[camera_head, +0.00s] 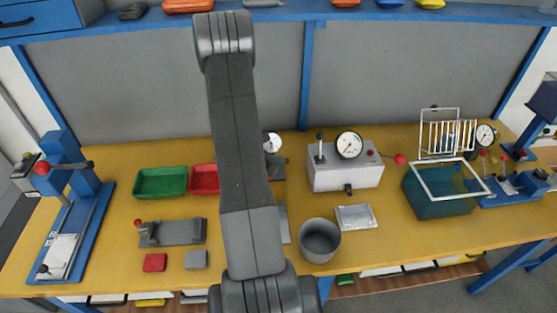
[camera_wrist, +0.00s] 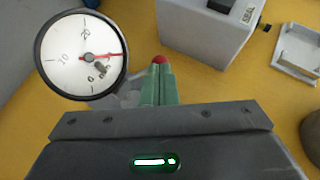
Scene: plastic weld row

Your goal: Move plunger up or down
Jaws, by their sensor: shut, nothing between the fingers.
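My gripper (camera_wrist: 159,74) shows in the wrist view as two green fingers close together with nothing held between them. A red knob (camera_wrist: 159,59) shows just past the fingertips; I cannot tell whether they touch it, and it may be the plunger's end. A round white dial gauge (camera_wrist: 85,55) with a red needle stands just left of the fingers. In the head view my arm hides my gripper and most of this device; part of its gauge (camera_head: 273,142) and a small red tip (camera_head: 286,160) show beside the arm.
A white box with a gauge (camera_head: 346,172) stands to the right, with a grey pot (camera_head: 320,240) and a metal tray (camera_head: 356,217) in front. Green (camera_head: 160,183) and red (camera_head: 204,179) bins lie left. A blue press (camera_head: 73,215) stands far left, a teal tank (camera_head: 440,195) right.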

